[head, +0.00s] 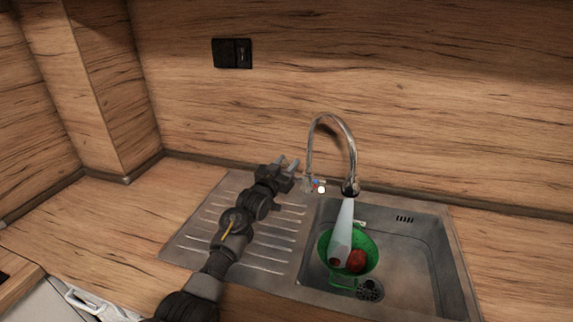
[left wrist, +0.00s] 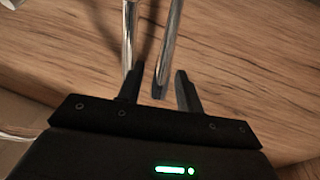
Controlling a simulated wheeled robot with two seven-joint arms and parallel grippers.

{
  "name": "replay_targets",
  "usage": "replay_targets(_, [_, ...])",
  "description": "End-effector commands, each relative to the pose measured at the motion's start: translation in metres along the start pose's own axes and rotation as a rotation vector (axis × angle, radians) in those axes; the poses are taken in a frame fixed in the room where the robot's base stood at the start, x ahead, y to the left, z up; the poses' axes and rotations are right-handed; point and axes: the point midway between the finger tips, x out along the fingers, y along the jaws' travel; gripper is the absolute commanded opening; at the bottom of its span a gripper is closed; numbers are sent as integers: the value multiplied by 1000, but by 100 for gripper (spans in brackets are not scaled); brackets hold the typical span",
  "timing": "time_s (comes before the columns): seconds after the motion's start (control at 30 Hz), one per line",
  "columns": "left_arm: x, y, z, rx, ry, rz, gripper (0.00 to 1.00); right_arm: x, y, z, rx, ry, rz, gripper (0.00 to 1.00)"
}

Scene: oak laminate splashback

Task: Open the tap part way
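The chrome gooseneck tap (head: 332,117) stands behind the sink. A pale stream of water (head: 343,222) falls from its spout. Its small handle (head: 318,186), with red and blue marks and a white tip, is at the base. My left gripper (head: 287,164) is just left of the tap's base, over the back of the drainboard, fingers pointing toward the tap. In the left wrist view the gripper (left wrist: 158,92) is open, with the tap's tubes (left wrist: 172,40) beyond it. A dark tube end shows between the fingers; I cannot tell its distance. My right gripper is not in view.
A green colander (head: 325,254) with a red round item (head: 357,261) sits in the sink basin (head: 425,250), under the stream. The ribbed drainboard (head: 190,248) is left of the basin. A black socket (head: 232,53) is on the oak splashback. The left counter (head: 95,215) is clear.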

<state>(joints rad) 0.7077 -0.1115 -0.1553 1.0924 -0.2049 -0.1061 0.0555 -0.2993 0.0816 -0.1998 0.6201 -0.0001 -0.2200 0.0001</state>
Motion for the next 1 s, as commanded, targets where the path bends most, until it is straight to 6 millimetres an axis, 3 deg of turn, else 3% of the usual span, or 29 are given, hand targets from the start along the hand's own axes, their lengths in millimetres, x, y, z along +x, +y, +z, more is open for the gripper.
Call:
replay_targets(0.17, [0, 0, 0, 0, 0, 0, 36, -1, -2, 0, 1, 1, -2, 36])
replay_targets(0.33, [-11, 0, -4, 0, -3, -1, 36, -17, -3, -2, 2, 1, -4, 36])
replay_targets(0.7, [-75, 0, -6, 0, -3, -1, 36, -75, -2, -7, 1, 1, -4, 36])
replay_targets(1.0, [-106, 0, -1, 0, 0, 0, 36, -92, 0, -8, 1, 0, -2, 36])
